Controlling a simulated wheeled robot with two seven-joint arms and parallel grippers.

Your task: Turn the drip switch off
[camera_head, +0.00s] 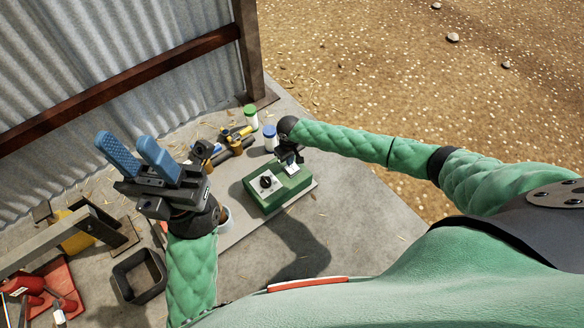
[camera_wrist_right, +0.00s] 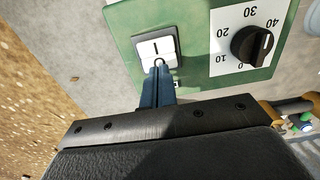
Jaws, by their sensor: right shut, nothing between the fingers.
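The green control box (camera_head: 262,200) sits on a pale board on the floor. It carries a white rocker switch (camera_wrist_right: 152,48) marked with a line and a circle, and a black dial (camera_wrist_right: 252,44) on a white numbered plate. My right gripper (camera_wrist_right: 158,68) is shut and empty, its blue fingertips at the circle end of the rocker; whether they touch it I cannot tell. In the head view my right gripper (camera_head: 291,160) is over the box's far right part, hiding some of the switch. My left gripper (camera_head: 137,146) is raised and open, fingers apart and empty.
A green-capped bottle (camera_head: 250,116) and a blue-capped bottle (camera_head: 270,138) stand behind the box, beside yellow-and-black tools (camera_head: 232,142). A black square container (camera_head: 139,276) stands at lower left, near a red tray (camera_head: 56,286). A corrugated wall (camera_head: 160,100) closes the left side.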

